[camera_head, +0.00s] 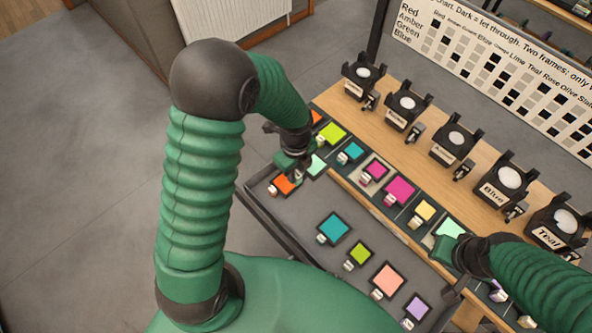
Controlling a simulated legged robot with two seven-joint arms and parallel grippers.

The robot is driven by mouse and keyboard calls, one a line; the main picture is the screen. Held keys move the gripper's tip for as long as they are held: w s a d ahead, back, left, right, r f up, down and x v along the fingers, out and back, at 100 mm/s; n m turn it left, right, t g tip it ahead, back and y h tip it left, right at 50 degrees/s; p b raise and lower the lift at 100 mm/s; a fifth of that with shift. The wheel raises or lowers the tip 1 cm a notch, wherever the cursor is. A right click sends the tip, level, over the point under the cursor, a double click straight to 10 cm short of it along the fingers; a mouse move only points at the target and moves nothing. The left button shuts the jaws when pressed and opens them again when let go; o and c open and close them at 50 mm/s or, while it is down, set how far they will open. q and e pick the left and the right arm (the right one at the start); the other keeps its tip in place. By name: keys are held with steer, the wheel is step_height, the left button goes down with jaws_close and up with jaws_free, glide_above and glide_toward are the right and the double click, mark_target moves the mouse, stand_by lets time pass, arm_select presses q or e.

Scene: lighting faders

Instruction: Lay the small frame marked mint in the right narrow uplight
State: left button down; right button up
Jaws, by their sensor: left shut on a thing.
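My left gripper (292,168) is over the far left end of the dark tray, shut on a small mint frame (317,165) that appears to be held just above the tray. Its fingers are partly hidden by my arm. A row of black uplights (456,139) with round pale tops stands on the wooden shelf; I cannot tell which of them are narrow. The one nearest the right edge is labelled Teal (549,238), the one beside it Blue (494,194). My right gripper (450,256) is beside another mint frame (448,229); its fingers are hidden.
Orange (286,184), teal (334,228), lime (360,253), salmon (388,280) and lavender (417,307) frames lie on the tray. A rack behind holds more frames, including magenta (399,190). A chart (500,75) stands behind the uplights. A small fader block sits beside each uplight.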

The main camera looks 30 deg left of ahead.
arm_select(q)
steer(key=shift+f+b, duration=9.9)
steer(key=shift+f, duration=5.85)
steer(key=c, duration=1.2)
jaws_free()
steer(key=shift+o, duration=0.2)
steer(key=shift+r, duration=0.15)
